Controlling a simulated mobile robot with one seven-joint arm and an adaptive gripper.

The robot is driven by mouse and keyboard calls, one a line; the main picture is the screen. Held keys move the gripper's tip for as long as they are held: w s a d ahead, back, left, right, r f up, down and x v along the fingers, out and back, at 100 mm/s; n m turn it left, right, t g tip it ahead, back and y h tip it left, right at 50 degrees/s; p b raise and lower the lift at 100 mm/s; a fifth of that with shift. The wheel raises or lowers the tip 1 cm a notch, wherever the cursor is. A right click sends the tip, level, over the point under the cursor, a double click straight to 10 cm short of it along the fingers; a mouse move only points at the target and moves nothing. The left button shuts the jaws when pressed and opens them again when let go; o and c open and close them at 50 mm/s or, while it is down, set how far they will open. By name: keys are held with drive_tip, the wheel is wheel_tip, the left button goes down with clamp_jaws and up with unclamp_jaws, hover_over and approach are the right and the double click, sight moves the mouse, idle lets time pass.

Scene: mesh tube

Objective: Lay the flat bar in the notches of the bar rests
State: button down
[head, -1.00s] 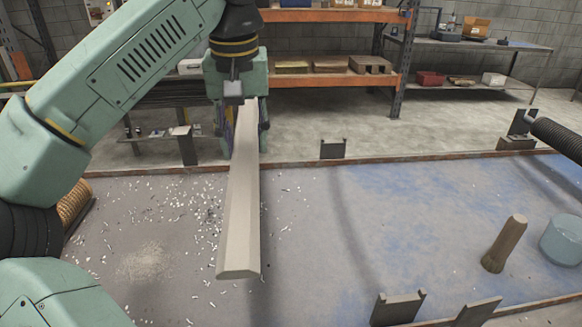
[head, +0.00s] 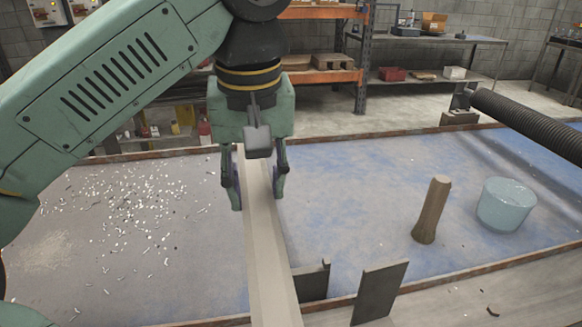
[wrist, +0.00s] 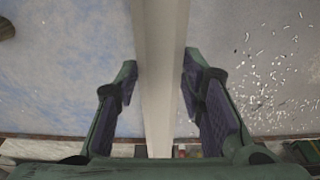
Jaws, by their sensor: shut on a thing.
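The flat bar (head: 268,265) is long, pale and beige. My gripper (head: 258,195) is shut on it, with one finger on each side. The bar runs from under my gripper toward the front edge, where its near end leaves the frame. In the wrist view the bar (wrist: 161,60) passes between the fingers (wrist: 160,80). A dark notched bar rest (head: 313,284) stands at the front, its left part hidden behind the bar. The bar passes over its left side; I cannot tell whether they touch. My gripper may hide any rest behind it.
A dark upright plate (head: 379,292) stands right of the front rest. A brown wooden post (head: 432,210) and a light-blue tub (head: 506,205) stand on the right. A ribbed black hose (head: 525,122) hangs at the upper right. Pale shavings (head: 125,215) litter the left.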

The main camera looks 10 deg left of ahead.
drive_tip(key=w+f+p, duration=0.2)
drive_tip(key=w, duration=0.5)
drive_tip(key=w+a+f+p, duration=0.1)
drive_tip(key=w+f+p, duration=0.1)
drive_tip(key=w, duration=0.5)
drive_tip(key=shift+w+a+f+p, duration=0.15)
drive_tip(key=shift+w+f+p, duration=0.25)
drive_tip(key=shift+p, duration=0.2)
drive_tip(key=shift+f, duration=0.15)
drive_tip(key=c, duration=1.1)
unclamp_jaws()
drive_tip(key=shift+o, duration=0.2)
